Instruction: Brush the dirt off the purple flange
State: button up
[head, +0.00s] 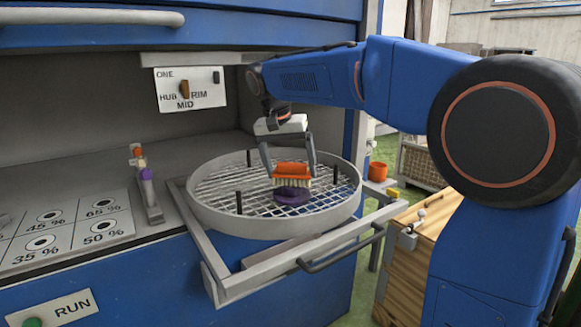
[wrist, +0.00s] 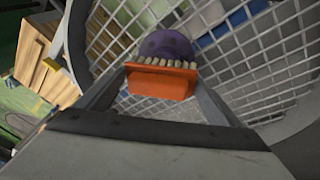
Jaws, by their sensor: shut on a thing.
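My gripper (head: 290,165) is shut on an orange brush (head: 291,169) with pale bristles, held bristles down. The brush also shows between the fingers in the wrist view (wrist: 160,82). The purple flange (head: 292,196) lies on the wire grid of the round turntable basket (head: 275,229), right under the bristles. In the wrist view the flange (wrist: 167,45) shows just beyond the bristles, with darker patches on its top. The bristles look to be at or very close to the flange; I cannot tell if they touch. The brush hides part of the flange.
Dark upright pins (head: 239,203) stand on the grid around the flange. The basket sits on a pulled-out drawer frame with a handle (head: 340,249). A selector panel (head: 190,88) hangs behind. A stand with coloured pieces (head: 146,183) is left of the basket; a wooden box is right.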

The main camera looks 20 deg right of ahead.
jog(key=shift+f, duration=0.1)
jog(key=shift+a, duration=0.15)
jog(key=shift+s+a, duration=0.2)
jog(key=shift+a, duration=0.35)
jog(key=shift+s+a, duration=0.2)
jog(key=shift+a, duration=0.3)
jog(key=shift+w+d+f, duration=0.1)
jog(key=shift+w+d, duration=0.15)
jog(key=shift+d, duration=0.55)
jog(key=shift+w+d, duration=0.3)
jog(key=shift+d, duration=0.45)
jog(key=shift+w+d+f, duration=0.1)
jog(key=shift+w+d, duration=0.15)
jog(key=shift+d, duration=0.55)
jog(key=shift+c, duration=0.2)
jog(key=shift+s+a+r, duration=0.1)
jog(key=shift+s+a, duration=0.15)
jog(key=shift+a, duration=0.55)
jog(key=shift+s+a+r, duration=0.1)
jog(key=shift+s+a, duration=0.2)
jog(key=shift+a, duration=0.45)
jog(key=shift+s+a, duration=0.25)
jog(key=shift+a, duration=0.55)
dwell(1.8)
